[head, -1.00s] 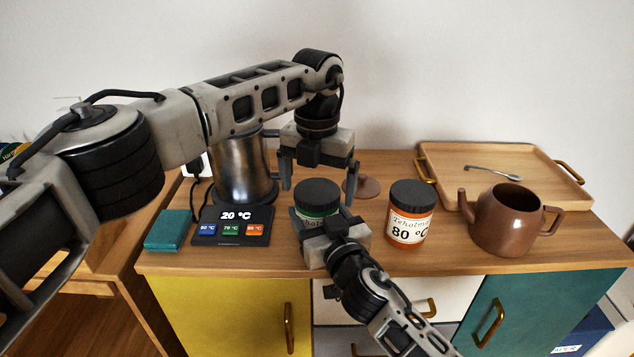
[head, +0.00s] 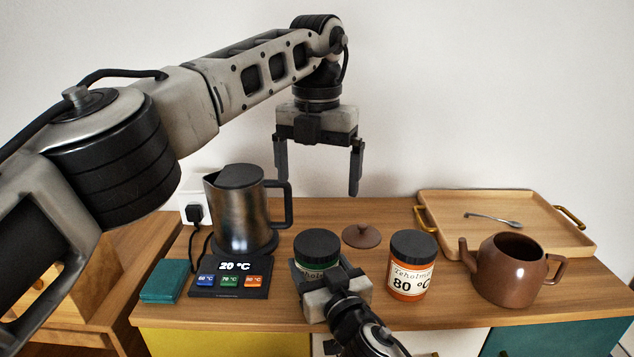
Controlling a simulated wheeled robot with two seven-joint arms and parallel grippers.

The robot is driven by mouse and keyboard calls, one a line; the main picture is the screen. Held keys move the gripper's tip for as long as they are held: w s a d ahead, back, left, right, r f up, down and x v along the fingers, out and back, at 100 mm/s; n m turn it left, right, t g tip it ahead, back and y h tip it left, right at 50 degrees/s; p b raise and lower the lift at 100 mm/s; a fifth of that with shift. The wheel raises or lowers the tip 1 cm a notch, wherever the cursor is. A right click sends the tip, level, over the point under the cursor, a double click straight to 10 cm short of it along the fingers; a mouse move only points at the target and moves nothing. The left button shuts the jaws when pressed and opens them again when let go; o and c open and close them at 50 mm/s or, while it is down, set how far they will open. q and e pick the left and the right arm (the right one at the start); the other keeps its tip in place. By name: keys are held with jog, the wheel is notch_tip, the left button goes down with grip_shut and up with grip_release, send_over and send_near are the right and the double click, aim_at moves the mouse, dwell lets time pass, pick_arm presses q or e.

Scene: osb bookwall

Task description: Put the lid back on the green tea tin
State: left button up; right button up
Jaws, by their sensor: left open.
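The green tea tin (head: 317,265) stands on the cabinet top, its label partly hidden by my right gripper. Its dark lid (head: 317,242) sits on top of it and looks level. My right gripper (head: 318,272) reaches in from the front, with its fingers around the tin's sides; it looks shut on the tin, though the contact is partly hidden. My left gripper (head: 319,170) hangs above and behind the tin, fingers down, open and empty, well clear of the lid.
A kettle (head: 240,215) on its base with a 20 °C display stands left. An orange tin (head: 408,278), a brown teapot (head: 508,272) and a wooden tray (head: 450,205) with a spoon are right. A small brown lid (head: 361,236) lies behind the tins. A teal box (head: 165,281) lies far left.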

jog(key=o, duration=2)
jog(key=shift+c, duration=0.2)
jog(key=shift+s, duration=0.1)
jog(key=b+v, duration=0.1)
jog(key=v, duration=1.4)
jog(key=shift+s+d, duration=0.15)
jog(key=shift+s, duration=0.2)
jog(key=shift+f, duration=0.1)
